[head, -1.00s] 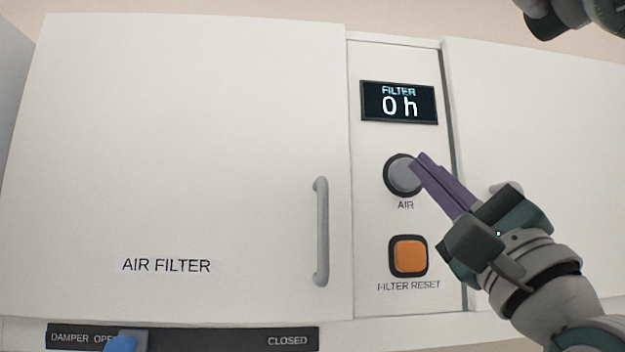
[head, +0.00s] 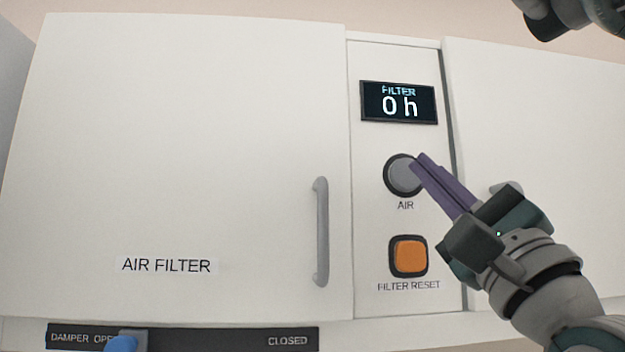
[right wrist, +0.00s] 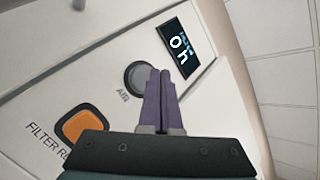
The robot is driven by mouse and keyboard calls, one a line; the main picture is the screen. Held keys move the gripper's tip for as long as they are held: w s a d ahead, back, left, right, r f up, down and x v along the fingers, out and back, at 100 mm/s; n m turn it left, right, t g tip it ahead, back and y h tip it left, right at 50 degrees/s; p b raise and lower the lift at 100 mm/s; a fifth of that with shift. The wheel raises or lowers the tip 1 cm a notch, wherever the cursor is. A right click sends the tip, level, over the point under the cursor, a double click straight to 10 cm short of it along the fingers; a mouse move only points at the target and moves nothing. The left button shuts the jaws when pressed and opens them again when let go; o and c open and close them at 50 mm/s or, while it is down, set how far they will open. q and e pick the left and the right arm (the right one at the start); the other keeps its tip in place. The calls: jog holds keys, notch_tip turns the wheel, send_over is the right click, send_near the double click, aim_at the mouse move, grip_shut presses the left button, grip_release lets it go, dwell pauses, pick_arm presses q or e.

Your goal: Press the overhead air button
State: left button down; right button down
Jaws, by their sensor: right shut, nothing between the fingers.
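The AIR button (head: 401,175) is a round grey button in a black ring on the white panel, above the label AIR. It also shows in the right wrist view (right wrist: 134,76), partly behind the fingers. My right gripper (head: 420,161) has its purple fingers shut with nothing between them. Its fingertips overlap the right edge of the button in the head view. In the right wrist view the fingertips (right wrist: 160,71) lie at the button's right side. I cannot tell whether they touch it. My left gripper is not in view.
The orange FILTER RESET button (head: 408,257) is below AIR. The display (head: 399,103) above reads FILTER 0 h. The AIR FILTER door (head: 180,150) with its grey handle (head: 321,232) is at left. A damper slider with a blue knob (head: 122,343) is at the bottom left.

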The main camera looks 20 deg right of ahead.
jog(key=shift+w, duration=0.15)
dwell(0.3)
jog(key=shift+w+d, duration=0.1)
jog(key=shift+w, duration=0.2)
jog(key=shift+w+d+b, duration=0.1)
jog(key=shift+w+b, duration=0.3)
jog(key=shift+w, duration=0.1)
dwell(0.6)
jog(key=shift+s, duration=0.15)
jog(key=shift+s+a+p, duration=0.2)
jog(key=shift+s+p, duration=0.15)
jog(key=shift+s, duration=0.45)
jog(key=s, duration=0.3)
jog(key=s+a+p, duration=0.1)
jog(key=s, duration=0.1)
jog(key=shift+s+a, duration=0.2)
jog(key=shift+s, duration=0.2)
